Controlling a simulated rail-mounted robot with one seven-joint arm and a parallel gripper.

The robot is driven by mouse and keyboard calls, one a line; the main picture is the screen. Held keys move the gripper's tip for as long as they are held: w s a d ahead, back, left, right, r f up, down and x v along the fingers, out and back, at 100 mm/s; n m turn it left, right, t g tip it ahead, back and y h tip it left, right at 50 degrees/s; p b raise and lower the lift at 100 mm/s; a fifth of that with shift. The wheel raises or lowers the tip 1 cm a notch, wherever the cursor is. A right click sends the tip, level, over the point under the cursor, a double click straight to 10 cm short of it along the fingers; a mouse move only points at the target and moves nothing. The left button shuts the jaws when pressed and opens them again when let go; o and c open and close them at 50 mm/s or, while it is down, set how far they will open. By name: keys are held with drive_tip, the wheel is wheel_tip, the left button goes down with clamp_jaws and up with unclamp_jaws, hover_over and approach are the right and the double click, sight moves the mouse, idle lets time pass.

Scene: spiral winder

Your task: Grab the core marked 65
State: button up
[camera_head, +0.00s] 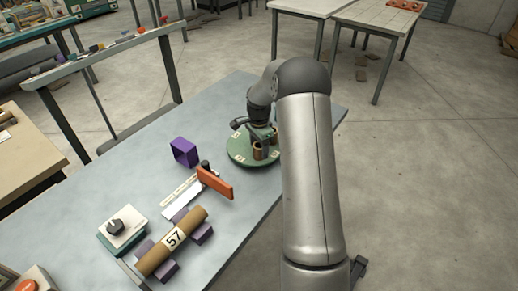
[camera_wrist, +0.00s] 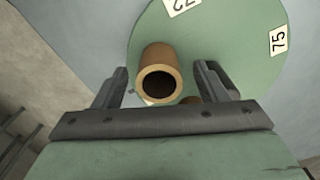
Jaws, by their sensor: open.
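A round green turntable (camera_head: 238,158) with white number labels stands on the blue-grey table and carries small brown cores (camera_head: 258,151). My gripper (camera_head: 262,138) is over it. In the wrist view my gripper (camera_wrist: 164,88) is open, with one finger on each side of a hollow brown core (camera_wrist: 158,62); gaps show on both sides. A sliver of another brown core (camera_wrist: 191,100) shows behind the gripper's base. One label (camera_wrist: 279,40) reads 75; another (camera_wrist: 182,5) is cut off by the frame edge. I cannot see a label reading 65.
On the table (camera_head: 235,92) are a large brown tube marked 57 (camera_head: 186,232) on purple supports, a purple frame (camera_head: 185,152), an orange bar (camera_head: 215,183) and a black-knobbed box (camera_head: 121,231). The table behind the turntable is clear.

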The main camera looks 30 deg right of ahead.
drive_tip(key=shift+f, duration=0.85)
drive_tip(key=c, duration=1.1)
drive_tip(key=shift+o, duration=0.2)
drive_tip(key=shift+r, duration=0.1)
